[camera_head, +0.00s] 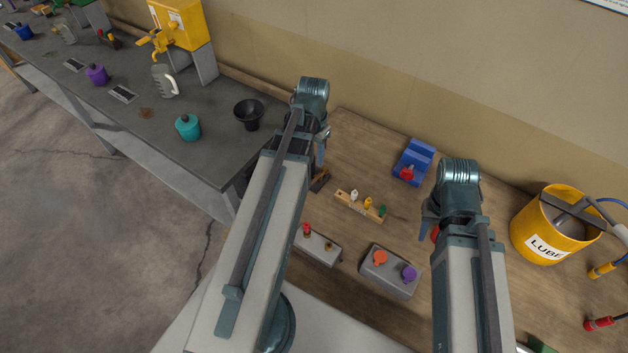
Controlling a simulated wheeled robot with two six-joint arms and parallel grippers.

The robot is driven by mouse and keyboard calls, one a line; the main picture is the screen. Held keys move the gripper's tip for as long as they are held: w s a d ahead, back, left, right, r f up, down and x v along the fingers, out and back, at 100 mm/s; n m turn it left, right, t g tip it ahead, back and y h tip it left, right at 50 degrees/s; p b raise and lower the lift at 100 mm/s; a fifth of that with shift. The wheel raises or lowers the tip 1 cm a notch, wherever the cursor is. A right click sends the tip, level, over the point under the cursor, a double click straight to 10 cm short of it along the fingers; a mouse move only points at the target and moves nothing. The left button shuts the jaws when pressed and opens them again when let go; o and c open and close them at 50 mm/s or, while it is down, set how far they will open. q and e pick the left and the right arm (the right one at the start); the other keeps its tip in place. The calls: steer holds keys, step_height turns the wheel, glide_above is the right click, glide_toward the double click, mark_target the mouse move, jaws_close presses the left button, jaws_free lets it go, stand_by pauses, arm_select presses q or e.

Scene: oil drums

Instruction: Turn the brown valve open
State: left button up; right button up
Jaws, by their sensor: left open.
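A grey block (316,244) on the wooden table carries a red knob (306,230) and a small brown-orange knob (328,246). I cannot tell whether that brown knob is the brown valve, and no other clear brown valve shows. My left gripper (320,152) hangs over the wooden table's left edge, above and behind the grey block, mostly hidden by its own arm; it is open, and nothing shows in it. My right gripper (429,219) is over the table to the right, largely hidden behind its arm, so its jaws cannot be made out.
A grey box (391,272) has orange and purple knobs. Behind it are a wooden strip (350,205) with coloured pegs and a blue block (413,160) with a red knob. A yellow LUBE bucket (532,236) stands right. The dark bench (150,135) at left holds a black funnel (249,113).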

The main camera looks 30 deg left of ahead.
mark_target(314, 182)
arm_select(q)
step_height(314, 182, down, 11)
steer(key=b, duration=1)
arm_select(e)
step_height(314, 182, down, 11)
steer(key=shift+f, duration=0.1)
arm_select(q)
steer(key=shift+c, duration=0.3)
jaws_close()
